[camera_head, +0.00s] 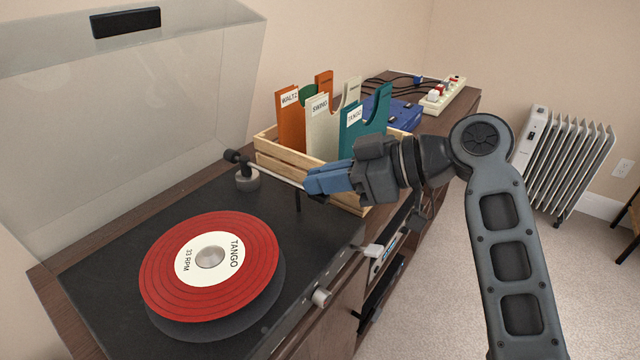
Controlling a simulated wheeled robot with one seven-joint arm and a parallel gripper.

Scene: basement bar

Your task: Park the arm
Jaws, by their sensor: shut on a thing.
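The turntable (110,225) stands on a wooden cabinet with its clear lid (130,110) raised. A red record (160,265) labelled TANGO, 33 RPM, lies on the platter. The thin pale tonearm (272,175) runs from its dark pivot (243,177) at the back to my gripper (310,185).
A wooden crate (285,160) of labelled dividers stands right behind my gripper. A knob (321,297) sits on the turntable's front edge. Beyond are a blue case (402,113) and a power strip (445,95). A radiator (565,155) stands on the carpet at right.

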